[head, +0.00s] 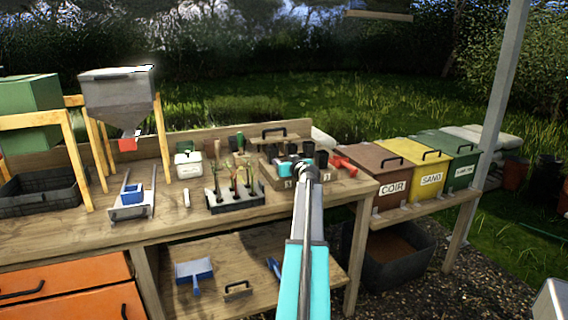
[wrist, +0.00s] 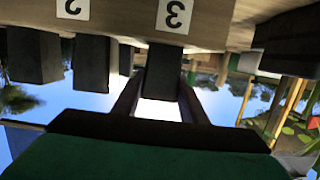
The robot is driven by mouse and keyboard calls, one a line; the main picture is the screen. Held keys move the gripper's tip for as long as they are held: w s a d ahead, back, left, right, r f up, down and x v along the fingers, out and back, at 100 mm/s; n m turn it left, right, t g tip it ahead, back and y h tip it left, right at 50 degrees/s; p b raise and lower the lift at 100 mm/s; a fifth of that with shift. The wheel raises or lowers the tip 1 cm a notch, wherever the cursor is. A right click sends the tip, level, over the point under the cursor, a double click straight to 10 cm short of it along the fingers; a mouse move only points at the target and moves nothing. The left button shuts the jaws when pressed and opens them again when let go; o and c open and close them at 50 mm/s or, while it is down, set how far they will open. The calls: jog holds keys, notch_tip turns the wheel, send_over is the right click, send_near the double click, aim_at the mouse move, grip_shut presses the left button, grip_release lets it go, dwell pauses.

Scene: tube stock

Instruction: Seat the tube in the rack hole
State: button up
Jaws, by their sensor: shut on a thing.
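The wooden rack (head: 268,175) with numbered white labels sits on the bench in the head view, with several dark tubes standing in it. In the wrist view, which is upside down, the rack's front board (wrist: 120,18) shows labels 2 and 3. My gripper (head: 304,172) is at the rack in the head view. In the wrist view my gripper (wrist: 160,88) is shut on a black square tube (wrist: 164,68) in line with label 3. The tube's far end meets the board's edge; its hole is hidden, so I cannot tell how deep it sits.
Other dark tubes (wrist: 92,62) stand beside the held one. A black tray of seedlings (head: 236,203) is left of the rack, and red items (head: 343,164) lie to its right. Bins labelled COIR (head: 393,189) and SAND (head: 431,181) stand farther right. The bench front is clear.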

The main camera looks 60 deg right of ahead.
dwell(0.4)
jog(key=o, duration=1.3)
jog(key=shift+c, duration=0.2)
jog(key=shift+r+p, duration=1.05)
jog(key=shift+r, duration=3.45)
